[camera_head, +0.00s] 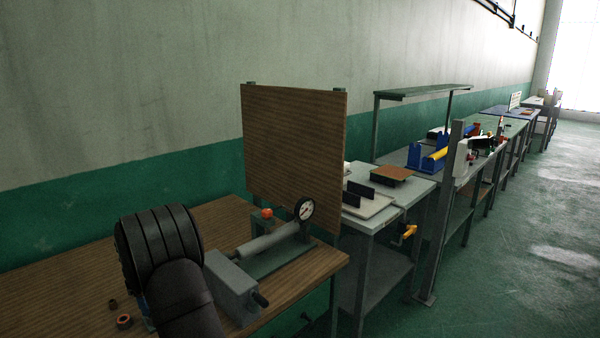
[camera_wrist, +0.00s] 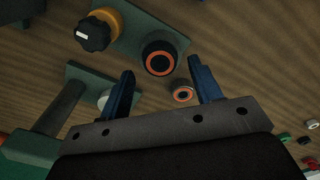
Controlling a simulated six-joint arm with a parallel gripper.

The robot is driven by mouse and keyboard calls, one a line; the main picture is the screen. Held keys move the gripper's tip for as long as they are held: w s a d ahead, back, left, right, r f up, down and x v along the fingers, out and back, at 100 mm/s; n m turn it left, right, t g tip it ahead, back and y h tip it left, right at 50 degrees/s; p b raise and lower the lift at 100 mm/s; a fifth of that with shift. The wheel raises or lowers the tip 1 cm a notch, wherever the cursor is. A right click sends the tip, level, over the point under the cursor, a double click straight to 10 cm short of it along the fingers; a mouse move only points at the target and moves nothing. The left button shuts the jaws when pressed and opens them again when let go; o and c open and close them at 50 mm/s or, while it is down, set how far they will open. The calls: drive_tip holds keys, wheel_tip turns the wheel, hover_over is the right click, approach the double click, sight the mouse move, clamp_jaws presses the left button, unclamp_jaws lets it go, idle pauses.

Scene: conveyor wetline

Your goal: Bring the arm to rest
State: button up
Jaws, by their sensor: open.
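My gripper (camera_wrist: 160,66) shows in the wrist view as two blue fingers, apart from each other, with nothing held between them. It hangs over a wooden bench top. Beyond the fingertips is a black round part with an orange ring (camera_wrist: 158,62). A smaller orange-ringed piece (camera_wrist: 183,95) lies beside the right finger. In the head view my dark arm is bent over the wooden bench (camera_head: 220,220) at lower left and hides most of my gripper.
A grey pump block (camera_head: 232,285) with a cylinder and a gauge (camera_head: 304,209) stands right of my arm. An upright wooden board (camera_head: 293,155) stands behind. Small rings (camera_head: 124,321) lie at left. A black-handled orange knob (camera_wrist: 95,32) is at upper left.

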drive_tip(key=shift+f, duration=0.9)
wheel_tip(320, 180, up, 12)
wheel_tip(320, 180, down, 13)
drive_tip(key=shift+r, duration=0.2)
wheel_tip(320, 180, up, 5)
drive_tip(key=shift+f, duration=0.2)
drive_tip(key=w+d+r, duration=0.1)
drive_tip(key=d+r, duration=0.6)
drive_tip(key=d, duration=0.5)
drive_tip(key=s+f, duration=0.4)
drive_tip(key=s, duration=0.8)
drive_tip(key=a+f, duration=0.2)
drive_tip(key=a, duration=0.2)
drive_tip(key=s+a+f, duration=0.1)
drive_tip(key=a+f, duration=0.1)
drive_tip(key=a, duration=0.1)
drive_tip(key=s+a+f, duration=0.1)
drive_tip(key=a+f, duration=0.1)
drive_tip(key=a, duration=0.2)
drive_tip(key=shift+s+a+f, duration=0.1)
drive_tip(key=shift+a+f, duration=0.25)
wheel_tip(320, 180, down, 2)
drive_tip(key=shift+a, duration=0.1)
drive_tip(key=shift+f, duration=0.55)
